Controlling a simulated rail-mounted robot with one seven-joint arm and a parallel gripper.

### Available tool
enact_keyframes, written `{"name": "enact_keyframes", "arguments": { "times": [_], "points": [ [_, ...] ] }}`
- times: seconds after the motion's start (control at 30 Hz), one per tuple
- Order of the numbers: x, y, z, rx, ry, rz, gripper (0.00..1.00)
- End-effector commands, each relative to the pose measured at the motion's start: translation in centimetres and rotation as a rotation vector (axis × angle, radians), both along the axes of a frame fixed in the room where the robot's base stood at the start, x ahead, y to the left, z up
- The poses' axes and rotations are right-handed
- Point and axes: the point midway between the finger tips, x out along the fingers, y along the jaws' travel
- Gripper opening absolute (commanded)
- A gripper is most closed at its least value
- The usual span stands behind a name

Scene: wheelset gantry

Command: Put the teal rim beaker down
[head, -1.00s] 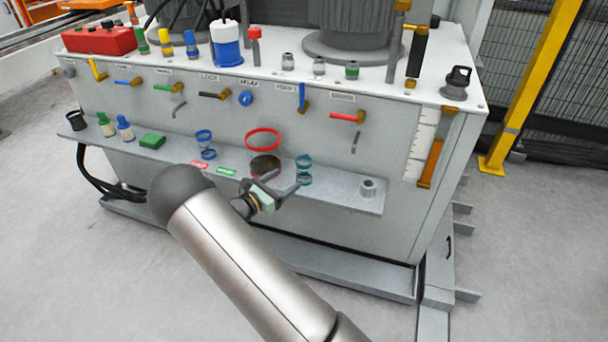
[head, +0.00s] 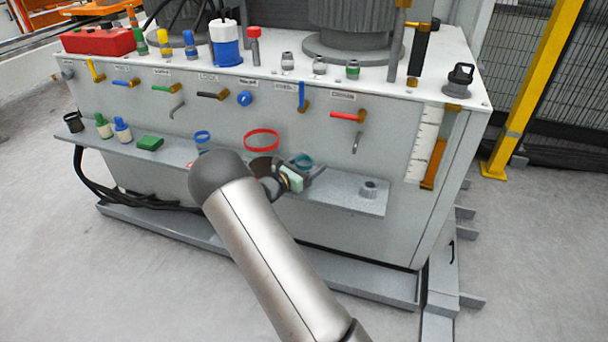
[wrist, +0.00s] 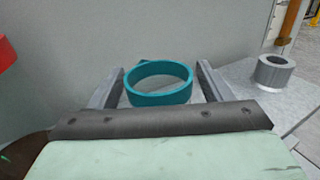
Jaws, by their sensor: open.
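The teal rim beaker (wrist: 160,97) stands upright on the grey shelf in the wrist view, between the two fingers of my gripper (wrist: 160,88). Its clear body is hardly visible and its lower part is hidden behind my gripper's palm. The fingers are open, with a gap visible between the beaker's rim and each finger. In the head view the teal rim (head: 303,160) shows just past my gripper (head: 308,168), which hides the rest of the beaker.
The shelf (head: 335,193) runs along the machine's front wall. A beaker with a red rim (head: 262,138) stands left of my gripper, and a grey ring-shaped fitting (head: 369,188) stands to the right. A blue-rimmed beaker (head: 202,136) is further left. Bare shelf lies between gripper and fitting.

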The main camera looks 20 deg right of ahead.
Motion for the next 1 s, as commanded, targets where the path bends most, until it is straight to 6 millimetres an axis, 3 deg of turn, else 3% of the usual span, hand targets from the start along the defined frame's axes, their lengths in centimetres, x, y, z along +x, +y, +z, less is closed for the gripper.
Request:
{"name": "enact_keyframes", "arguments": {
  "times": [0.1,0.27,0.67,0.9,1.0],
  "points": [
    [0.0,0.1,0.1,0.0,0.0,0.0,0.69],
    [0.0,0.1,0.0,0.0,0.0,0.0,0.25],
    [0.0,0.1,0.5,0.0,-0.001,0.0,0.21],
    [0.0,0.1,3.7,0.0,-0.003,-0.001,0.21],
    [-1.5,1.1,5.7,0.001,-0.001,0.001,0.21]
  ]
}}
